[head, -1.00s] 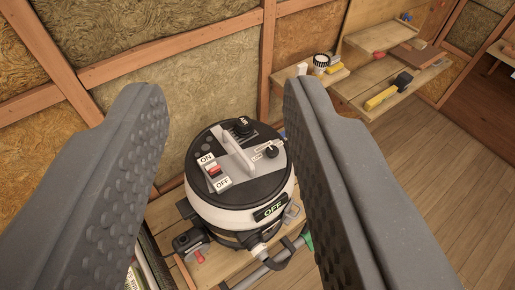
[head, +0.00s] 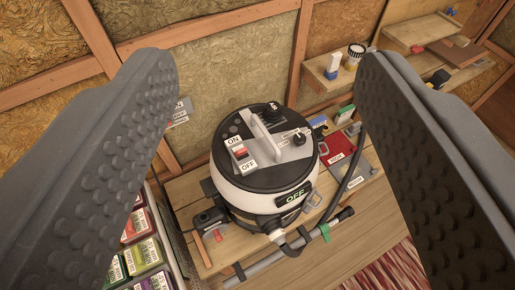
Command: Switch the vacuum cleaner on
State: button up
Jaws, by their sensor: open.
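The vacuum cleaner (head: 266,170) is a round canister with a white body and a black lid, standing on a low wooden platform against the insulated wall. On its lid are a red rocker switch (head: 240,154) between ON and OFF labels, a grey handle (head: 261,136) and a black knob (head: 299,137). A display (head: 294,196) on its front reads OFF. My gripper (head: 262,75) is open and empty. Its two fingers frame the vacuum from left and right, nearer the camera, and do not appear to touch it. The lid is unobstructed between them.
A hose and tube (head: 290,250) lie along the platform's (head: 190,190) front. A rack of coloured boxes (head: 145,250) stands at lower left, partly behind the left finger. Wall shelves (head: 330,80) hold small items at upper right. A red patterned rug (head: 390,275) lies on the floor.

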aim_at(241, 152)
jog(key=z, duration=0.8)
jog(key=k, duration=1.2)
jog(key=u, duration=0.65)
jog(key=i, duration=1)
jog(key=z, duration=0.1)
